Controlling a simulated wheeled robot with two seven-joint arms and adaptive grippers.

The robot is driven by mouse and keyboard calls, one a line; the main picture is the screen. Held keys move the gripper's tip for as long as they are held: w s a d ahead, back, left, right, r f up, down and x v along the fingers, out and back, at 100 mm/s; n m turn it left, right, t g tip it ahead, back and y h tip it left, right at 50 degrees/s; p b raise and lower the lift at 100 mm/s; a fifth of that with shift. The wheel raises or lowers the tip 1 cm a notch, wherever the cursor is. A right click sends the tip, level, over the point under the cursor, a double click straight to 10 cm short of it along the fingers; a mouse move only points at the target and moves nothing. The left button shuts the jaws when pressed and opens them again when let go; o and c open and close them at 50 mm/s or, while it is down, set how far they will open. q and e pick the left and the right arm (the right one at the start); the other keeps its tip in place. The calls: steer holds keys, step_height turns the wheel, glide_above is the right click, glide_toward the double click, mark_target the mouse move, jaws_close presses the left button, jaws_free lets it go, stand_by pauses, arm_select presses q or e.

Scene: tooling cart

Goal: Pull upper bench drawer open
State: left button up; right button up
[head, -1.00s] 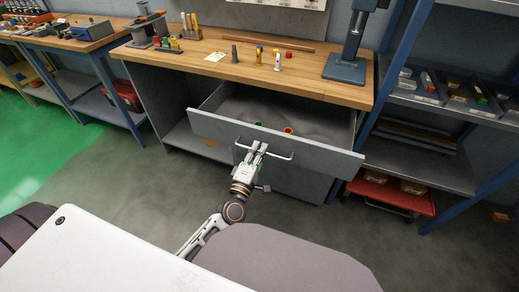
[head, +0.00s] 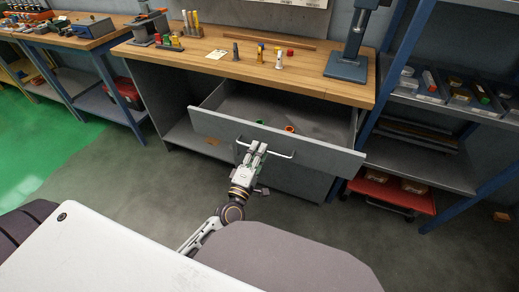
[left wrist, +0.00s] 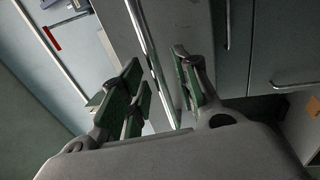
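The upper bench drawer (head: 320,152) is pulled well out from under the wooden bench top, and its inside shows. A pale bar handle (head: 283,156) runs along its front. My left gripper (head: 257,148) is at the left part of this handle. In the left wrist view, the fingers of the left gripper (left wrist: 165,88) are parted, with green pads. The handle bar (left wrist: 150,50) passes between them with gaps beside it, so the gripper looks open around the bar. Whether a pad touches the bar is not clear. My right gripper is not in view.
Small green and orange-red parts (head: 290,128) lie inside the drawer. Bottles, markers and a press stand (head: 346,67) are on the bench top (head: 230,68). A blue shelf rack (head: 395,75) with bins stands at the right. Grey floor (head: 120,195) is clear at the left front.

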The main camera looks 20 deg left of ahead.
arm_select(q)
steer(key=shift+s+a+f, duration=0.1)
steer(key=shift+s+f, duration=0.1)
steer(key=shift+s, duration=0.75)
steer(key=shift+s+d+f, duration=0.1)
steer(key=shift+s+f, duration=0.05)
steer(key=shift+s, duration=0.85)
steer(key=shift+s+a+f, duration=0.1)
steer(key=shift+s+f, duration=0.1)
steer(key=shift+s, duration=0.75)
